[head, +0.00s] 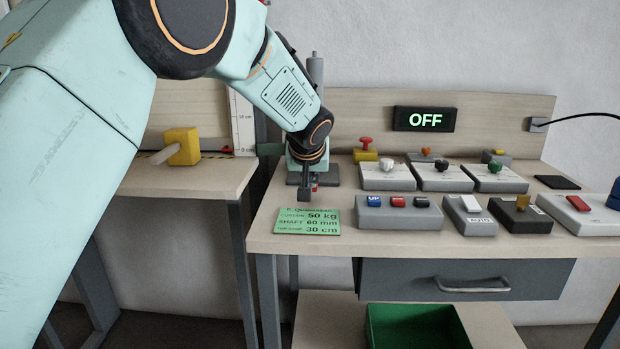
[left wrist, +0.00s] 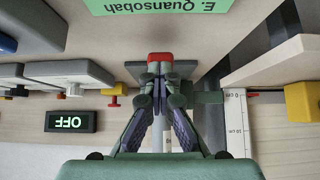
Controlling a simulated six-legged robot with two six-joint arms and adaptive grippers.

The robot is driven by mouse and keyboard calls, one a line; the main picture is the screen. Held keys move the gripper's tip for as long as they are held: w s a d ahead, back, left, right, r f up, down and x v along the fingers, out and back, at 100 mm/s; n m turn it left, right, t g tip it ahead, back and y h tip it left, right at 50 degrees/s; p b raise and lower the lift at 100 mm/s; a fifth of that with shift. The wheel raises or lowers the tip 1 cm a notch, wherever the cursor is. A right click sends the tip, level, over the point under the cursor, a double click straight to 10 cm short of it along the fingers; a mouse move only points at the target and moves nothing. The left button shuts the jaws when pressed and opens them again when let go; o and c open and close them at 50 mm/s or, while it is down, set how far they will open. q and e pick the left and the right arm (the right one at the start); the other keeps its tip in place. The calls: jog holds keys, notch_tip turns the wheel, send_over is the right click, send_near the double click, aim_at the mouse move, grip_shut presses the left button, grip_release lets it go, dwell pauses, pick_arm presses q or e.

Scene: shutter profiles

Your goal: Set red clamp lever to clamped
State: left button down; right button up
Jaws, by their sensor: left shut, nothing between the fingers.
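My left gripper (head: 304,192) is shut and empty, pointing down over the front left of the right-hand table. In the left wrist view its closed fingers (left wrist: 160,78) meet at a red block (left wrist: 160,57), which looks like the red lever. My right gripper is not in view.
A green card (head: 306,222) lies in front of the gripper. To the right stand a yellow block with a red knob (head: 366,147) and several grey switch boxes (head: 398,217). A display (head: 425,119) reads OFF. A yellow block (head: 182,146) is on the left table.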

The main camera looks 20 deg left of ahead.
pick_arm(q)
jog(key=shift+s+f, duration=0.2)
jog(key=shift+f, duration=0.3)
jog(key=shift+w+a+r+p, duration=0.1)
jog(key=shift+r+p, duration=0.5)
jog(key=s+d+r+p, duration=0.3)
jog(key=s+r, duration=0.3)
jog(key=s, duration=0.3)
jog(key=shift+s+r, duration=0.1)
jog(key=shift+s, duration=0.05)
